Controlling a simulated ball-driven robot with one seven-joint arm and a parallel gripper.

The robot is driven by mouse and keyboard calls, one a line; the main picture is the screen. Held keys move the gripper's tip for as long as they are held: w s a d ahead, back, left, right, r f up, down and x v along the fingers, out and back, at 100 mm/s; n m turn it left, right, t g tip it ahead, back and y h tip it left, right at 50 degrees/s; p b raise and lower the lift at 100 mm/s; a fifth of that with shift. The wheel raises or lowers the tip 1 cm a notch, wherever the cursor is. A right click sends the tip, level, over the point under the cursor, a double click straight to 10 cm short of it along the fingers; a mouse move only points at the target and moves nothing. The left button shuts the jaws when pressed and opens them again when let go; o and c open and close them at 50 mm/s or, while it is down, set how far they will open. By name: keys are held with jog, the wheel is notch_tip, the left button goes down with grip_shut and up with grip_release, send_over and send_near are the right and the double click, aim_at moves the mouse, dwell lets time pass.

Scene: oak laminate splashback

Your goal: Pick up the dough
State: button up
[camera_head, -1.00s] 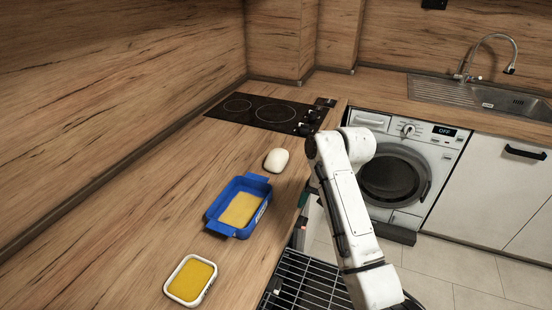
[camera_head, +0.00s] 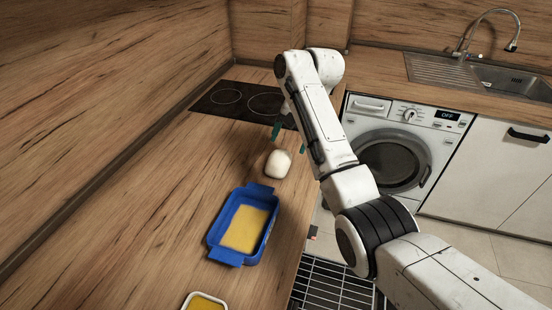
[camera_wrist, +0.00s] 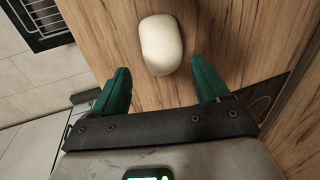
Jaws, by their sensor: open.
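The dough (camera_head: 278,164) is a smooth whitish oval lump on the wooden counter, between the blue dish and the black cooktop. In the wrist view the dough (camera_wrist: 161,44) lies just beyond the fingertips, roughly centred between them. My gripper (camera_head: 288,140) has green fingers and hangs over the counter on the cooktop side of the dough. In the wrist view my gripper (camera_wrist: 161,75) is open and empty, its two fingers spread wider than the dough. I cannot tell exactly how high the fingertips are above the counter.
A blue dish (camera_head: 217,247) with yellow contents stands in front of the dough. A white-rimmed dish (camera_head: 188,301) with yellow contents is partly cut off at the bottom. The cooktop (camera_head: 213,103) is behind. An open dishwasher rack (camera_head: 335,285) is below the counter's right edge.

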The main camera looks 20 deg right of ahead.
aim_at(282, 156)
jog(key=shift+w+p+x, duration=0.15)
jog(key=shift+x, duration=2)
jog(key=shift+w+p+x, duration=0.15)
jog(key=shift+w+x, duration=0.05)
jog(key=shift+x, duration=1.95)
jog(key=shift+c, duration=0.4)
jog(key=shift+r, duration=0.1)
jog(key=c, duration=0.8)
